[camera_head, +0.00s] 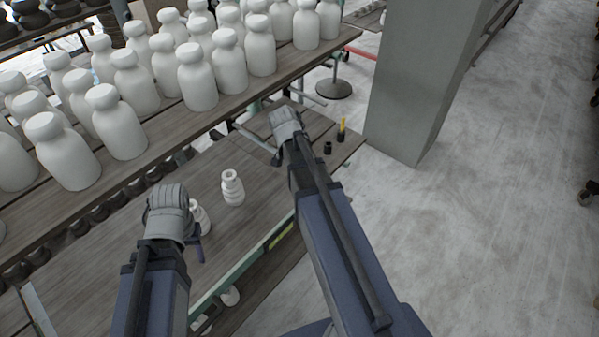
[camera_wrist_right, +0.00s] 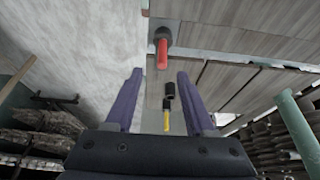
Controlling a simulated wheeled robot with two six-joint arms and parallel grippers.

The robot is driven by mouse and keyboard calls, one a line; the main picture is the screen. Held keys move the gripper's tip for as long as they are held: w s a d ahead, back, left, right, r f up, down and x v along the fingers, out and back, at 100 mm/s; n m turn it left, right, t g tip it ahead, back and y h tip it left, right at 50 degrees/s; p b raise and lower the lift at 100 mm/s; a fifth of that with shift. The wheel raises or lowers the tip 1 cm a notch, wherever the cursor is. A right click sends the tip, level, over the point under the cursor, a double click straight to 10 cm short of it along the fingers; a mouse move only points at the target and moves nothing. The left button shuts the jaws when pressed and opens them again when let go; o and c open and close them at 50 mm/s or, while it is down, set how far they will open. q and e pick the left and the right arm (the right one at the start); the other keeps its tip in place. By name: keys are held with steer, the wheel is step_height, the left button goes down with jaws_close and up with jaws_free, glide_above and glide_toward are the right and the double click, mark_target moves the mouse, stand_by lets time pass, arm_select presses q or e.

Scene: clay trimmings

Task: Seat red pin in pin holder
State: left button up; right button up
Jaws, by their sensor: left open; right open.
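The red pin (camera_wrist_right: 162,53) shows in the right wrist view, ahead of the fingertips. A wider dark grey round part joins its upper end; I cannot tell whether that belongs to the pin. In the head view I cannot make out the red pin. A short black cylinder (camera_wrist_right: 169,89), likely the pin holder, lies in line between my right gripper's fingers; it also shows in the head view (camera_head: 328,148). My right gripper (camera_wrist_right: 159,74) is open and empty. My left gripper (camera_head: 196,240) is open, beside a small white bottle (camera_head: 202,217).
A yellow pin (camera_head: 342,124) stands in a black base beside the cylinder, near the table's end. Many white bottles (camera_head: 197,75) crowd the upper shelf. A grey pillar (camera_head: 415,80) rises beyond the table; open floor lies right.

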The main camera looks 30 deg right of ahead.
arm_select(q)
steer(key=b, duration=0.7)
glide_above(204, 277)
steer(key=shift+s+f, duration=0.1)
steer(key=shift+f, duration=3.6)
arm_select(e)
steer(key=shift+x, duration=4.05)
arm_select(q)
steer(key=shift+r, duration=0.1)
arm_select(e)
steer(key=shift+w+a+r, duration=0.1)
steer(key=shift+w, duration=0.1)
steer(key=shift+c, duration=0.4)
jaws_close()
